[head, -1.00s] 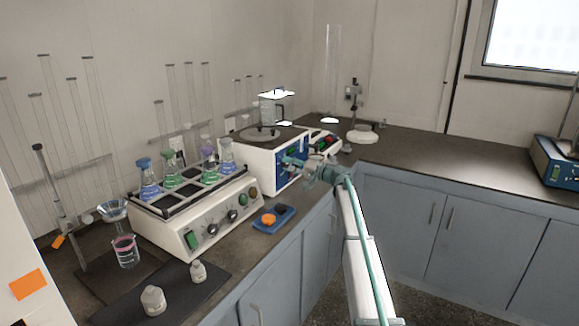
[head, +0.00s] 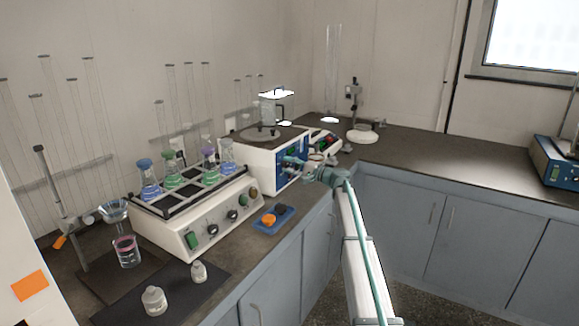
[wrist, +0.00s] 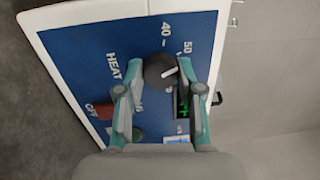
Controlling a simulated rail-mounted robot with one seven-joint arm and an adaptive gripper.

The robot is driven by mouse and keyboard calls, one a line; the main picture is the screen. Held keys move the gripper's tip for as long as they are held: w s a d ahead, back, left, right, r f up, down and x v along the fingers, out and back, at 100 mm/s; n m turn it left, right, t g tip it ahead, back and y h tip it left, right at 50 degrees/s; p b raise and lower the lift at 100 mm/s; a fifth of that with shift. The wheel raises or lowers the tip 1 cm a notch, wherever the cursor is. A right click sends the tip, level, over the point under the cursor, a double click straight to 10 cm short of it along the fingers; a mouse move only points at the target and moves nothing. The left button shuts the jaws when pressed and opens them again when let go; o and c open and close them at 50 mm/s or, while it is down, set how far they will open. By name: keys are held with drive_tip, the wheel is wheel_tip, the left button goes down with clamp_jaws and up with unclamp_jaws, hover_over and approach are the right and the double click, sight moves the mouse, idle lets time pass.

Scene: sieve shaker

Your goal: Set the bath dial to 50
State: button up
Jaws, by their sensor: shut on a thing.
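The bath dial, a dark round knob (wrist: 158,71) with a white pointer line, sits on the blue panel (wrist: 90,45) in the wrist view. The pointer aims right and slightly up, towards the side of the printed 50 (wrist: 187,47); the exact mark it meets cannot be told. The printed 40 (wrist: 166,28) is above the knob. My gripper (wrist: 160,85) is shut on the dial, one finger on each side. In the head view my gripper (head: 291,163) is at the blue front of the white bath unit (head: 258,160); the dial is hidden there.
Beside the dial are a green-lit display (wrist: 184,108), a red OFF switch (wrist: 104,111) and a dark green round part (wrist: 137,134).

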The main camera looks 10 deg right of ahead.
drive_tip(key=o, duration=1.2)
drive_tip(key=shift+c, duration=0.2)
drive_tip(key=v, duration=1.2)
